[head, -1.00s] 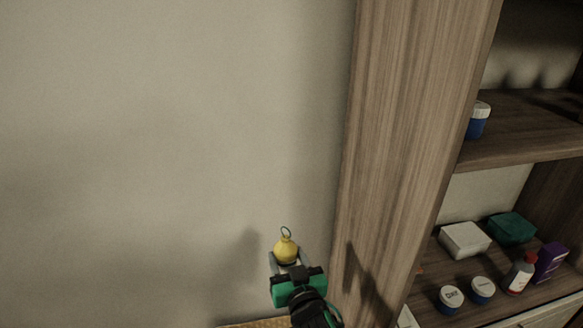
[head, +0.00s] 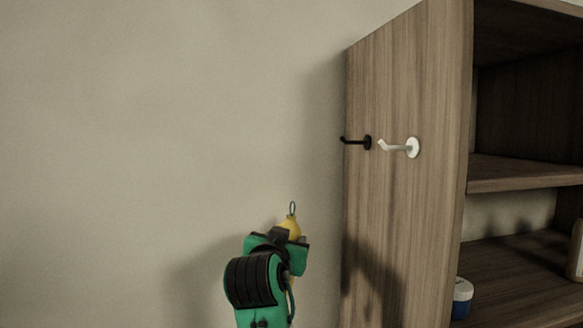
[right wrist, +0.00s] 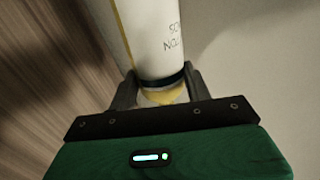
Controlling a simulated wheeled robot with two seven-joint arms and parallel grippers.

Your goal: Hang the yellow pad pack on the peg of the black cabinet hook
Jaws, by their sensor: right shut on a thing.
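The yellow pad pack (head: 291,226) has a wire loop on top and sits upright in my right gripper (head: 293,236), which is shut on it. In the right wrist view the fingers of the gripper (right wrist: 160,92) clasp the pack (right wrist: 152,40), which shows a pale side with dark lettering. The black cabinet hook (head: 357,141) is on the side of the wooden cabinet, its peg pointing left. The pack is below and to the left of the hook, apart from it. My left gripper is not in view.
A white hook (head: 401,147) is on the same cabinet side (head: 408,220), right of the black one. Cabinet shelves (head: 520,174) at the right hold a blue jar with a white lid (head: 462,297). The wall (head: 170,120) at left is bare.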

